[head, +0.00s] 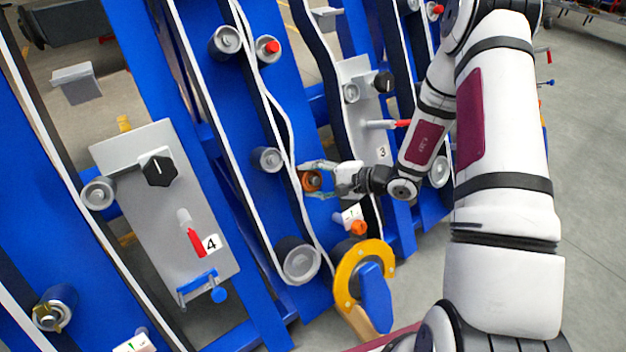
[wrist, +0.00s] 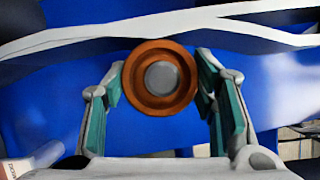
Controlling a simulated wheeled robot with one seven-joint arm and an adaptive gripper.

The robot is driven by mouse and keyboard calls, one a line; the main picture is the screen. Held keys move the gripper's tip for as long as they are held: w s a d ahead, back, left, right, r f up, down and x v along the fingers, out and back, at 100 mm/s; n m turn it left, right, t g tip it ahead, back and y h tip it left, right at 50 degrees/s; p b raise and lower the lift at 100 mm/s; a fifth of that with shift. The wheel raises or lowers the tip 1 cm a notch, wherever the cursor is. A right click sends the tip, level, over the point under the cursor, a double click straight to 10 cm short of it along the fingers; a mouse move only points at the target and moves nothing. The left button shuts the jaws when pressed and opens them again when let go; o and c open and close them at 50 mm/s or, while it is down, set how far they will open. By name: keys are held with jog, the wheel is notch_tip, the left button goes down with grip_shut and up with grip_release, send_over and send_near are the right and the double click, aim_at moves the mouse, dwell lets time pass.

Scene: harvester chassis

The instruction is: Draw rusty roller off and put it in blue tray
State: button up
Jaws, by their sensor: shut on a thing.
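The rusty roller (head: 311,181) is an orange-brown ring around a grey hub, beside the white belt on the blue chassis. In the wrist view the rusty roller (wrist: 160,78) faces me end-on, in the upper middle. My gripper (head: 314,179) has its fingers on two opposite sides of the roller and is shut on it. In the wrist view, the teal finger pads of my gripper (wrist: 162,90) press on its left and right sides. I cannot tell whether the roller still sits on its shaft. I make out no blue tray in either view.
Grey rollers stand close by, one (head: 267,160) to the left and a larger one (head: 299,261) below. A yellow curved guard (head: 350,275) with a blue part is below right. A grey plate marked 4 (head: 165,200) is at left. Open floor (head: 592,200) lies at right.

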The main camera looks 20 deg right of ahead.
jog(key=s+d+r+p, duration=0.2)
jog(key=s+r, duration=0.4)
jog(key=s, duration=0.3)
jog(key=shift+s+d, duration=0.4)
jog(key=shift+d, duration=0.2)
dwell(1.5)
dwell(0.4)
